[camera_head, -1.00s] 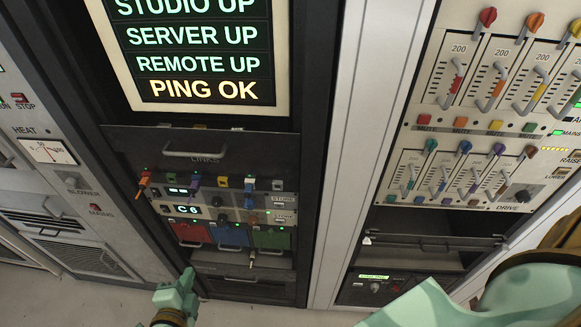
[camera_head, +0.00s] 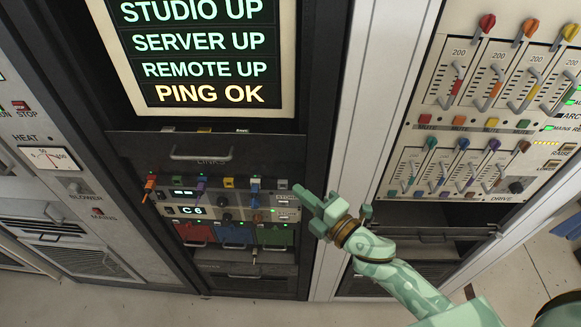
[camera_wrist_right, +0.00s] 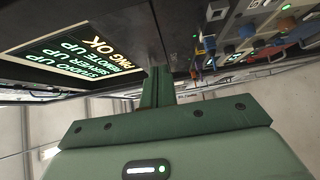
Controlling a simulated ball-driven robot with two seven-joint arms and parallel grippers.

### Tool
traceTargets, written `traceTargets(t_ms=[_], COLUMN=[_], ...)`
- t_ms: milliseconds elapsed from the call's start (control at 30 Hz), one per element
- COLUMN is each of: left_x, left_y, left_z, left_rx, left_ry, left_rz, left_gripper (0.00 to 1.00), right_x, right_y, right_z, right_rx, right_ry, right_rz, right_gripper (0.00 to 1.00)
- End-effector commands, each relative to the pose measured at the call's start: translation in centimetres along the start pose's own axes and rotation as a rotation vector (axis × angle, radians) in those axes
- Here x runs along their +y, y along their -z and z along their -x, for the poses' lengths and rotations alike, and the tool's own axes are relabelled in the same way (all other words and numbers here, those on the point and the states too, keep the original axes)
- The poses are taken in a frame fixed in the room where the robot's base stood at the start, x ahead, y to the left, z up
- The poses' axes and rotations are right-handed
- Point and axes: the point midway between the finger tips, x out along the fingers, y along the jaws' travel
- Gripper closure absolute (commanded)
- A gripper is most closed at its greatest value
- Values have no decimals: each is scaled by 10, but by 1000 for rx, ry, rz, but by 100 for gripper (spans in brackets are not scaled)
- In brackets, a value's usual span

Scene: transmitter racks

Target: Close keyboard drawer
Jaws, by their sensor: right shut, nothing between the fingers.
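In the head view, the left rack has a dark front marked LINKS (camera_head: 215,150) with a bar handle (camera_head: 201,153). Small coloured parts show along its top edge. The right rack has a dark low drawer front (camera_head: 432,238) with a handle. No keyboard shows, so I cannot tell which is the keyboard drawer. My right gripper (camera_head: 304,193) is shut and empty, to the right of the left rack's patch panel and below right of the LINKS handle. Its fingers also show in the wrist view (camera_wrist_right: 157,85), with the rack beyond. My left gripper is out of view.
A lit status screen (camera_head: 200,55) is above the LINKS front. Below it are a patch panel (camera_head: 215,200) with coloured plugs and red, blue and green modules (camera_head: 232,235). The right rack has a fader panel (camera_head: 500,75). Free floor (camera_head: 110,305) shows at the front.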

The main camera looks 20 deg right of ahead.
Motion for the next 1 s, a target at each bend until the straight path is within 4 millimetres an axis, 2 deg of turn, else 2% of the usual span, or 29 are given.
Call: traceTargets(t_ms=[33,200,400,1000], left_x=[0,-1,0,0], left_y=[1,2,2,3], left_z=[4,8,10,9], left_rx=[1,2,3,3], left_ry=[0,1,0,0], left_rz=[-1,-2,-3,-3], left_gripper=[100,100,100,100], right_x=[3,2,0,-1], right_y=[-1,-1,-21,-34], right_z=[-12,-48,-66,-78], right_rx=[-2,-2,-2,-2], right_ry=[-3,-1,1,0], right_rz=[0,-1,0,-1], right_gripper=[100,100,100,100])
